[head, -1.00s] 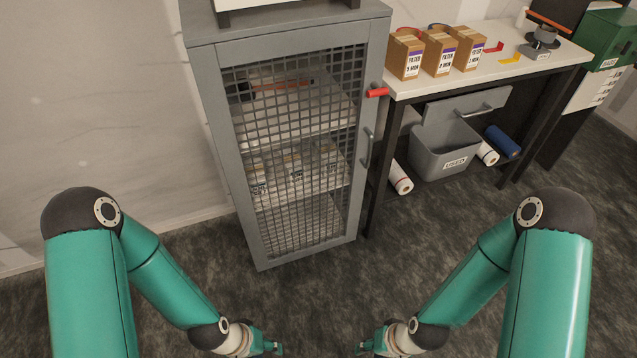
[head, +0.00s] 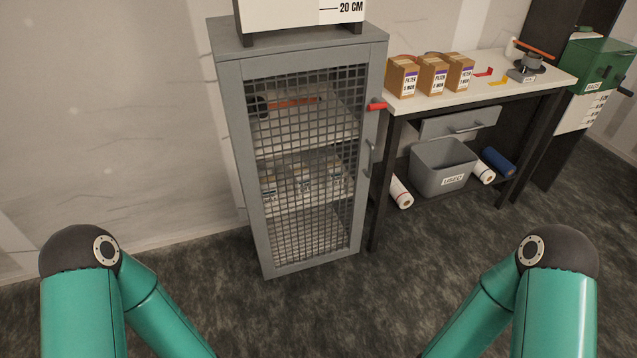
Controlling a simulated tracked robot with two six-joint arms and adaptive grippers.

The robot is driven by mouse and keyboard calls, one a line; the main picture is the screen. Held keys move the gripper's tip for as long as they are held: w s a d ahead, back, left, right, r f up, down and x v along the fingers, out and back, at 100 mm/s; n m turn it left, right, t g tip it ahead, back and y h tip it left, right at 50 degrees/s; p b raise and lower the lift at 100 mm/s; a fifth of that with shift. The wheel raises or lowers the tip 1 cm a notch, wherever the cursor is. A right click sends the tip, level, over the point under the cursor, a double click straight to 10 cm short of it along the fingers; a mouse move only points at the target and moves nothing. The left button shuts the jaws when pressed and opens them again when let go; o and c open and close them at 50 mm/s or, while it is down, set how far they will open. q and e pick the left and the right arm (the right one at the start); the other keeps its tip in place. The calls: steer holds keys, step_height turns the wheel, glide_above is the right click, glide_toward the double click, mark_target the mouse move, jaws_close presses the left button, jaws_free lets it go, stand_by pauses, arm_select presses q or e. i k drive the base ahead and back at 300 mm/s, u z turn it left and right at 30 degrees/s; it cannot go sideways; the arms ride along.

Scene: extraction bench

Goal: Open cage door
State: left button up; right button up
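The grey cage (head: 222,130) stands against the wall, left of the bench. Its mesh door (head: 257,240) faces me and looks shut. A grey vertical handle (head: 370,158) is on the door's right side. A red lever (head: 377,106) sticks out to the right above the handle. Through the mesh I see shelves with an orange-handled tool (head: 293,102) on the upper one and several small labelled items on the middle one. Both my arms reach down out of the bottom of the view, well short of the cage, and neither gripper shows.
The bench (head: 545,84) holds several filter boxes (head: 402,77) and stands close to the cage's right side. A grey bin (head: 440,170) and rolls (head: 401,192) lie on its lower shelf. A white sign box (head: 290,14) stands on the cage. The floor in front is clear.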

mark_target(232, 73)
steer(key=i, duration=1.2)
steer(key=z, duration=0.05)
